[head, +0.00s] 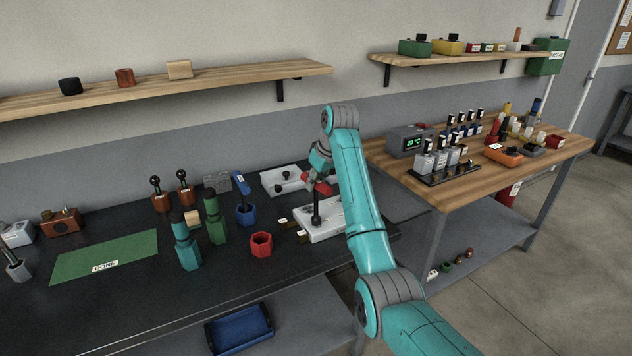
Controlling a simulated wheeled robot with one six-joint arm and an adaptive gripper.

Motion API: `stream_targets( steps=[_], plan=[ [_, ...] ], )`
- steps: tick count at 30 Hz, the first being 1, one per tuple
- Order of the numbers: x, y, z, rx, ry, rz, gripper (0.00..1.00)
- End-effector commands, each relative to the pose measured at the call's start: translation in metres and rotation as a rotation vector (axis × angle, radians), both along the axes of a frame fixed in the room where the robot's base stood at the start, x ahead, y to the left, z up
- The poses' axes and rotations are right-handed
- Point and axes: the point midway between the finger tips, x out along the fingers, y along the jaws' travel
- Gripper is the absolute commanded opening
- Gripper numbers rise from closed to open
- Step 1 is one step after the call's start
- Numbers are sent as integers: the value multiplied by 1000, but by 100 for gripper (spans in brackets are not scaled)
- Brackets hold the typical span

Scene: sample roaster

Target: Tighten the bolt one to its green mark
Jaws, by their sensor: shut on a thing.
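My gripper (318,176) is at the bench's right part, partly hidden by my own arm. It is shut on a tool with a red handle (325,188). A dark upright shaft (316,209) under the handle reaches down to a light grey block (316,234); the arm covers part of the block. The bolt under the shaft and its green mark are too small or hidden to make out. Whether the tool is seated on a bolt I cannot tell.
An empty red holder (261,245) stands left of the block. A green mat labelled DONE (110,252) is clear. A second grey plate (284,181) lies behind. A wooden table (432,188) stands right.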

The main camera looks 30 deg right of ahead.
Motion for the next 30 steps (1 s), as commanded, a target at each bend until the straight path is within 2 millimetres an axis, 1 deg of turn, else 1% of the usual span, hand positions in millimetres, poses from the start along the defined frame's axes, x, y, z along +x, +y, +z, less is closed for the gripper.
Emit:
stream_targets(
  steps=[5,7,12,16,26,30],
  plan=[
    [0,0,1,0,-1,-2,0],
    [0,1,0,-1,0,-32,0],
    [0,1,1,0,-2,-206,0],
    [0,1,1,-1,0,-305,0],
    [0,0,1,1,-1,-331,0],
    [0,1,1,0,0,-418,0]
  ],
)
